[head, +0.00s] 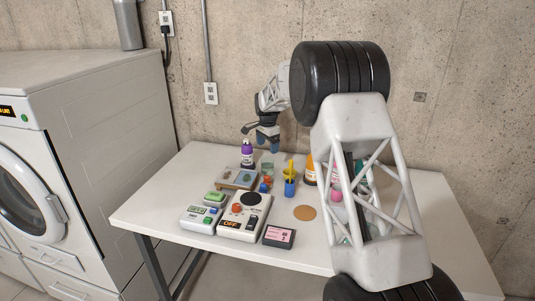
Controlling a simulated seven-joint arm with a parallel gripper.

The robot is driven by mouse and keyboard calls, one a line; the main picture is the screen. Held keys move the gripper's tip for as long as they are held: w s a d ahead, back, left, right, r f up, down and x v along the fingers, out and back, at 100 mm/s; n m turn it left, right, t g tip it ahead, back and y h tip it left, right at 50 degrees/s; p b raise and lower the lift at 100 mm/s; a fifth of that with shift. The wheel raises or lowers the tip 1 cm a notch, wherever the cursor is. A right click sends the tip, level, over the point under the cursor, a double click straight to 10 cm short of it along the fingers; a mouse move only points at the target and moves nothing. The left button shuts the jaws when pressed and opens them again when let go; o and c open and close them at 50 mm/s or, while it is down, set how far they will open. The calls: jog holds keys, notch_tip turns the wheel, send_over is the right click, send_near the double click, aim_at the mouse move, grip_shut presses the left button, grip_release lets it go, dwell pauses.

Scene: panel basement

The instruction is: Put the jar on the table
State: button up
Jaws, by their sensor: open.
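My gripper (268,147) is open above the back of the white table (346,256), fingers pointing down. A small greenish, see-through vessel (267,168) stands on the table just below it; it may be the jar, but it is too small to be sure. I see no contact between them. An orange and white bottle (310,170) stands further right, partly hidden by my arm.
A tray (227,184) holds small items. A blue cup (290,189) and yellow item (289,169) stand mid-table. In front are a device marked OFF (238,229), another device (201,219), and a dark box (279,237). A round tan coaster (305,213) looks bare. My arm hides the right side.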

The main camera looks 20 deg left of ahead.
jog(key=shift+r, duration=0.75)
dwell(0.4)
jog(key=s+d+r+n, duration=0.2)
jog(key=s+d+r, duration=0.8)
jog(key=d+r, duration=0.4)
jog(key=s+d+r+n+t, duration=0.1)
jog(key=s+d+r, duration=0.2)
jog(key=s+d, duration=0.55)
jog(key=s+d+r+n, duration=0.1)
jog(key=s+d+r, duration=0.3)
jog(key=s+d, duration=0.45)
jog(key=s+d+n+t, duration=0.1)
jog(key=s+d, duration=0.3)
jog(key=s, duration=0.5)
jog(key=s+d+n, duration=0.1)
jog(key=s+d, duration=0.4)
jog(key=s, duration=0.5)
jog(key=s+d+f, duration=0.2)
jog(key=s, duration=0.4)
jog(key=s+d+f+n, duration=0.1)
jog(key=s+f, duration=0.2)
jog(key=s, duration=0.4)
jog(key=s+d+f, duration=0.2)
jog(key=s, duration=0.5)
jog(key=shift+s+d+f+n+t, duration=0.15)
jog(key=shift+d+f+n+t, duration=0.15)
jog(key=shift+f, duration=0.1)
